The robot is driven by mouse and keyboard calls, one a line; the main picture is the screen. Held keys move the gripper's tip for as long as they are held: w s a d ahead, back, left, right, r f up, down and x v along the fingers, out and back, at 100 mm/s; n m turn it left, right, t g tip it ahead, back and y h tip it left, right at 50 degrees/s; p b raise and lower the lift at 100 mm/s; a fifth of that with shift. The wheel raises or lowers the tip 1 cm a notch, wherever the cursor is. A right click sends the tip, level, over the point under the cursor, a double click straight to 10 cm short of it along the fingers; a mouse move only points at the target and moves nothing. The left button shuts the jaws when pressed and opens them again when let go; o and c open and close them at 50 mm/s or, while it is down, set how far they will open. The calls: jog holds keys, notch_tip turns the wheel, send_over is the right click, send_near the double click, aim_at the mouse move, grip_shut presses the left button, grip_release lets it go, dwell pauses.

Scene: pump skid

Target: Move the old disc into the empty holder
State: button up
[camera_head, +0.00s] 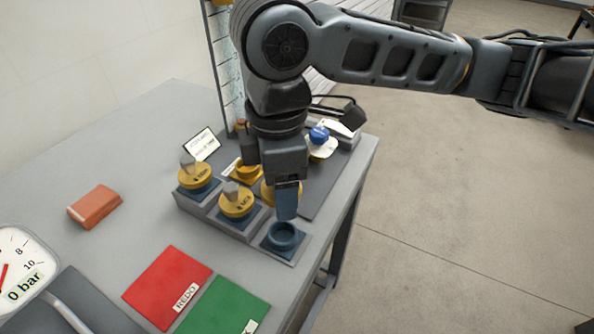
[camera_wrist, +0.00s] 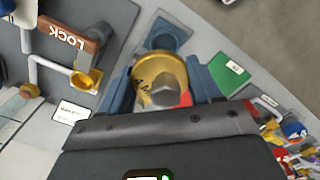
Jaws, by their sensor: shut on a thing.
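My gripper (camera_head: 277,196) is shut on a yellow disc with a grey knob, the old disc (camera_wrist: 158,76). In the wrist view the disc sits between my two blue fingers, and its marking is only partly visible. In the head view the disc (camera_head: 267,194) shows partly behind my near finger. The empty holder (camera_head: 284,237) is a dark blue round cup on a grey base, just in front of and below my gripper. It also shows in the wrist view (camera_wrist: 162,36), beyond the disc. The disc appears apart from this holder; its exact height is unclear.
Two other yellow discs (camera_head: 196,173) (camera_head: 237,202) sit in holders left of my gripper. A red mat (camera_head: 167,285) and a green mat (camera_head: 225,308) lie in front. A LOCK handle (camera_wrist: 72,38) with a yellow ring stands nearby. An orange block (camera_head: 95,206) lies at left.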

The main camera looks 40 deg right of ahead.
jog(key=shift+s+a+f+n, duration=0.15)
jog(key=shift+s+a+n, duration=0.1)
jog(key=shift+a+n, duration=0.1)
jog(key=b, duration=0.6)
send_over(283, 239)
notch_tip(283, 239, down, 6)
jog(key=shift+r, duration=0.1)
jog(key=shift+r+p, duration=0.25)
jog(key=shift+p, duration=0.25)
jog(key=shift+p, duration=0.35)
jog(key=shift+f+b, duration=1.1)
jog(key=shift+f, duration=0.6)
dwell(0.6)
jog(key=o, duration=1.2)
jog(key=shift+o, duration=0.2)
jog(key=shift+r, duration=0.1)
jog(key=shift+r+p, duration=0.6)
jog(key=shift+r, duration=3.2)
